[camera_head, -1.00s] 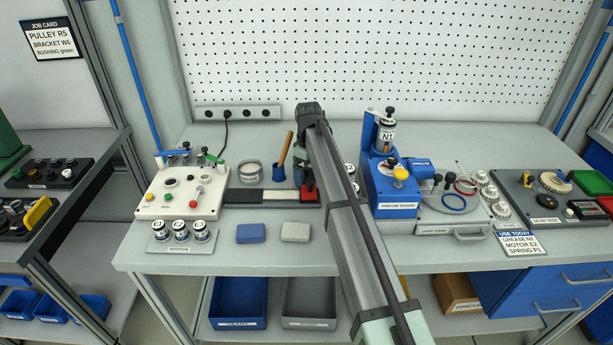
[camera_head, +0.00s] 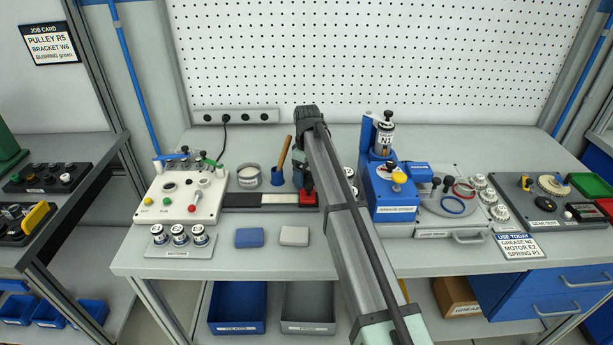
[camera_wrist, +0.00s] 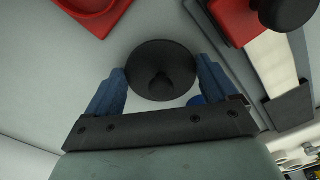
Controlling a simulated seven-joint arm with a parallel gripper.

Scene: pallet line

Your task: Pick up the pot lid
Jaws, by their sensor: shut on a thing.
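The pot lid (camera_wrist: 160,55) is a dark round disc with a small knob in its middle, seen in the wrist view between the two blue fingers. My gripper (camera_wrist: 161,78) is shut on it, a fingertip against either side of its rim. A small blue patch shows beside the lid near the right finger; I cannot tell what it belongs to. In the head view my own arm hides the fingers and the lid.
A red block (camera_head: 307,198) is close to my gripper at the end of a black and white strip. A white button panel (camera_head: 180,205) stands to the left, a blue grease station (camera_head: 393,200) to the right. Blue and grey pads (camera_head: 250,237) lie in front.

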